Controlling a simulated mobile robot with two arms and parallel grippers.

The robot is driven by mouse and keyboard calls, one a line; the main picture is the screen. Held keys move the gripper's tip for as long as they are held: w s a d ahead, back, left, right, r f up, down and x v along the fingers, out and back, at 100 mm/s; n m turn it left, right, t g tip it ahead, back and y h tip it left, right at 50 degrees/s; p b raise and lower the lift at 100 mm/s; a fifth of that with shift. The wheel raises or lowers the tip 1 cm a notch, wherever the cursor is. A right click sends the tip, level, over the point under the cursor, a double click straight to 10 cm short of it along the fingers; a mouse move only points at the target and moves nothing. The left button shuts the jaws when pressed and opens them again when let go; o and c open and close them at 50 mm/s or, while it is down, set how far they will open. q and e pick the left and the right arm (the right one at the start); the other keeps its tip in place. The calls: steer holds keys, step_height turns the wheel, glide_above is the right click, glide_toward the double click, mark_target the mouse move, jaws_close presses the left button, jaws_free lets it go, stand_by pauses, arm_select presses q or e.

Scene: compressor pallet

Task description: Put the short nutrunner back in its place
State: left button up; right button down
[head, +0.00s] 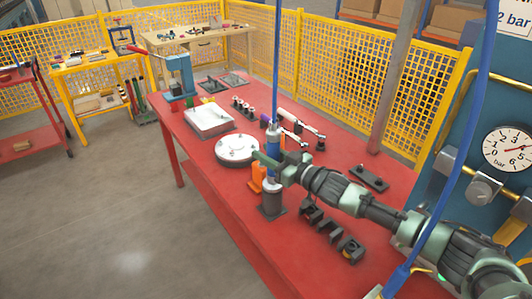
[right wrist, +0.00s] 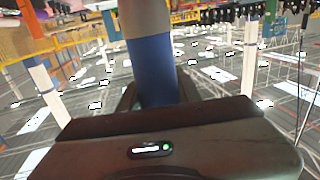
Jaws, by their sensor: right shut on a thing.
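My right gripper (head: 265,160) is shut on an upright nutrunner (head: 273,137) with a blue body and grey ends, hanging in line with a blue hose. In the right wrist view the nutrunner's blue body (right wrist: 155,70) stands between the fingers, with a grey-brown section above it. A dark grey holder (head: 271,209) with a light round top stands on the red table directly below the gripper. The gripper hides part of the tool, and I cannot tell whether its lower end touches the holder. My left gripper is not in view.
An orange object (head: 257,174) stands close beside the holder. A round white plate (head: 237,148) and a white tray (head: 208,118) lie beyond it on the red table (head: 222,182). Dark blocks (head: 328,229) lie at the right front. A pressure gauge (head: 508,148) is at far right.

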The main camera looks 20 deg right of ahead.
steer(key=c, duration=0.9)
jaws_free()
steer(key=shift+s+f, duration=0.15)
steer(key=shift+f, duration=0.2)
steer(key=shift+s+d+f+b, duration=0.1)
steer(key=shift+s+d+b, duration=0.15)
steer(key=shift+b, duration=0.05)
steer(key=b+v, duration=0.1)
steer(key=v, duration=0.6)
steer(key=shift+r, duration=0.35)
steer(key=shift+a, duration=0.1)
